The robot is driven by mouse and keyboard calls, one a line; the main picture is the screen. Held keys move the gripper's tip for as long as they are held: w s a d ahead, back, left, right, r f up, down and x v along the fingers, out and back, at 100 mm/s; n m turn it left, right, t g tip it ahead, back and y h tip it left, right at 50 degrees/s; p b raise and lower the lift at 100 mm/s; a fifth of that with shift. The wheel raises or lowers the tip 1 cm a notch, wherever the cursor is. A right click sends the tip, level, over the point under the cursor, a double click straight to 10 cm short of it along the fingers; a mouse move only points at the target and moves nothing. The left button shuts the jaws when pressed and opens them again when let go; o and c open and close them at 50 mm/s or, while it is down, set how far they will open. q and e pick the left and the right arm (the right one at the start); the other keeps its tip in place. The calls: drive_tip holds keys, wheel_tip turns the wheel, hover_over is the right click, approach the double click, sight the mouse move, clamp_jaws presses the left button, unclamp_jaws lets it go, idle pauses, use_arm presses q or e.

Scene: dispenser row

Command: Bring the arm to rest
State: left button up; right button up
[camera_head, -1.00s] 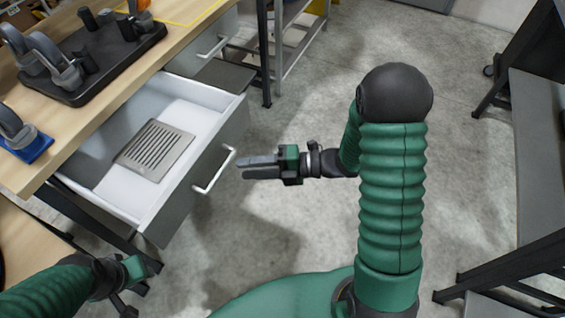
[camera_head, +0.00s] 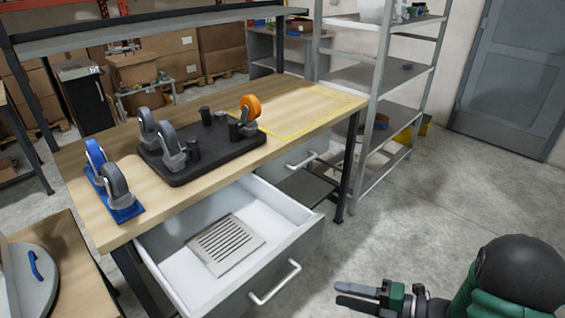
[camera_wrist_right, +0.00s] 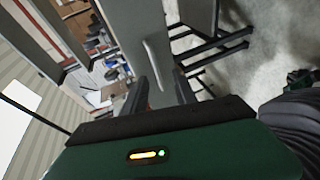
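My right gripper (camera_head: 342,294) is at the bottom of the head view, in front of the drawer and right of its handle. Its two dark fingers point left with a gap between them and nothing held. The fingers also show apart in the right wrist view (camera_wrist_right: 161,88). Part of my green right arm (camera_head: 500,285) shows at the bottom right corner. My left gripper is not in the head view.
An open white drawer (camera_head: 180,280) holds a slotted grey plate (camera_head: 226,245); its handle (camera_head: 276,283) faces my right gripper. The wooden workbench (camera_head: 95,215) carries a black tray (camera_head: 215,160) with caster wheels and a blue caster piece (camera_head: 124,212). A metal shelf (camera_head: 376,140) stands behind. Floor at right is clear.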

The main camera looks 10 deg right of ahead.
drive_tip(key=w+d+f+m+t+h, duration=0.15)
drive_tip(key=w+d+m+h, duration=0.25)
drive_tip(key=w+m+h, duration=0.7)
drive_tip(key=s+a+f+m+g+h, duration=0.1)
drive_tip(key=s+a+f+m+g, duration=0.2)
drive_tip(key=s+m, duration=0.55)
drive_tip(key=s+a+f+m+g+h, duration=0.1)
drive_tip(key=s+a+m+g, duration=0.25)
drive_tip(key=s+m, duration=0.5)
wheel_tip(320, 180, up, 16)
drive_tip(key=s+g+p, duration=0.1)
drive_tip(key=p, duration=1.5)
drive_tip(key=shift+s+a+r+y, duration=0.2)
drive_tip(key=shift+s+y, duration=0.1)
drive_tip(key=shift+s, duration=0.1)
